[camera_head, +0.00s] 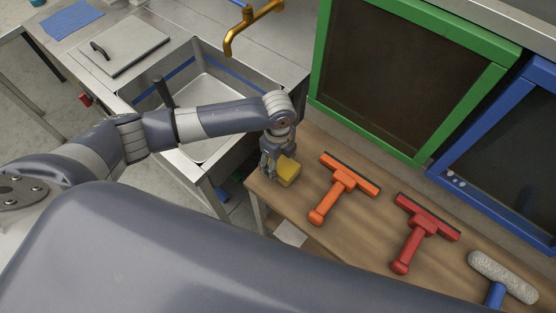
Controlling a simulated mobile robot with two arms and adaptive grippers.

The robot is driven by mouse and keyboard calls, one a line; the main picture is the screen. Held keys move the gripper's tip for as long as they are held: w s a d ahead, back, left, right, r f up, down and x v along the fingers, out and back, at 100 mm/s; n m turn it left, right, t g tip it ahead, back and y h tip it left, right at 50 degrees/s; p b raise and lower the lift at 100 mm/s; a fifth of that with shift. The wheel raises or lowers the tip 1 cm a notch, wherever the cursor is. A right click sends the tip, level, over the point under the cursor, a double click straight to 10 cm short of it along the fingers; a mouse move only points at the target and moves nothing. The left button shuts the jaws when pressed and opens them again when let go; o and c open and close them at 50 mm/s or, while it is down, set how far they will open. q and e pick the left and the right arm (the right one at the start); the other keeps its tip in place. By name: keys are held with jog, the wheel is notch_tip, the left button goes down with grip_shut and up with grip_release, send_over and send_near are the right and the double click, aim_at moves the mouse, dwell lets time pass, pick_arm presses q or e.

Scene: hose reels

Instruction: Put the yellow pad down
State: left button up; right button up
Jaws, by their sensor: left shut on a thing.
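The yellow pad (287,170) is a small yellow block at the left end of the wooden table (341,246). My left gripper (270,169) points down and is shut on the yellow pad, with its fingers at the pad's left side. The pad is at or just above the tabletop; I cannot tell whether it touches. Part of the pad is hidden behind the fingers. My right gripper does not show.
An orange squeegee (343,182), a red squeegee (421,228) and a grey roller with a blue handle (502,276) lie to the right on the table. A steel sink (208,115) with a brass tap (237,33) is at the left. Green-framed (318,50) and blue-framed (481,123) panels stand behind.

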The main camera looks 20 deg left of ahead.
aim_at(278, 161)
pick_arm(q)
jog(key=o, duration=1)
jog(key=shift+o, duration=0.2)
jog(key=shift+r, duration=0.1)
notch_tip(278, 161, up, 12)
jog(key=b, duration=0.2)
